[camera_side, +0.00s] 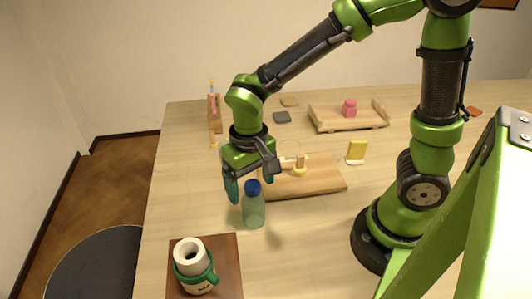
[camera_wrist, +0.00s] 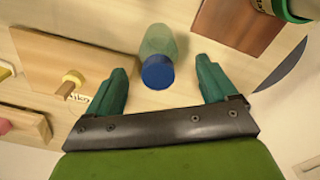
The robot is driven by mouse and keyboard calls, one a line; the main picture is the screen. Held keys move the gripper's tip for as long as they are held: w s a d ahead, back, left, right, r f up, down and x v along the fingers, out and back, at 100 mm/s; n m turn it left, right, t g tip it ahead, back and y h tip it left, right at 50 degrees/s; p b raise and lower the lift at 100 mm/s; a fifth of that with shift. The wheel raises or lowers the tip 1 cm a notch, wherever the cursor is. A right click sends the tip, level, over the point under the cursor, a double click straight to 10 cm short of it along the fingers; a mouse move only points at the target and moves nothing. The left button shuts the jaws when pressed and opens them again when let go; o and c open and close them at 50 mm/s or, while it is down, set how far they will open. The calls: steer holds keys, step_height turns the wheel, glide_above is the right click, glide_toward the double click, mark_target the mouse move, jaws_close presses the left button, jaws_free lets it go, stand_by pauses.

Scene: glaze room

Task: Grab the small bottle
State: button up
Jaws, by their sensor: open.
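The small bottle (camera_side: 254,208) is translucent green with a blue cap and stands upright on the table. In the wrist view the bottle (camera_wrist: 158,42) shows with its blue cap toward me, between and just beyond my fingertips. My gripper (camera_side: 252,182) is open and empty, with its green fingers pointing down around the level of the cap. In the wrist view my gripper (camera_wrist: 162,75) has its fingers spread on either side of the cap, with gaps between. I cannot tell whether a finger touches the bottle in the side view.
A brown board (camera_side: 230,248) with a white and green mug (camera_side: 192,266) is in front, left of the bottle. A wooden board (camera_side: 322,181) with a yellowish knobbed thing lies behind. A wooden tray (camera_side: 327,122) holds a pink jar (camera_side: 349,108). A yellow block (camera_side: 357,150) stands right.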

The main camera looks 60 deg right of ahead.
mark_target(253, 205)
steer(key=shift+f, duration=1.9)
steer(key=c, duration=1.2)
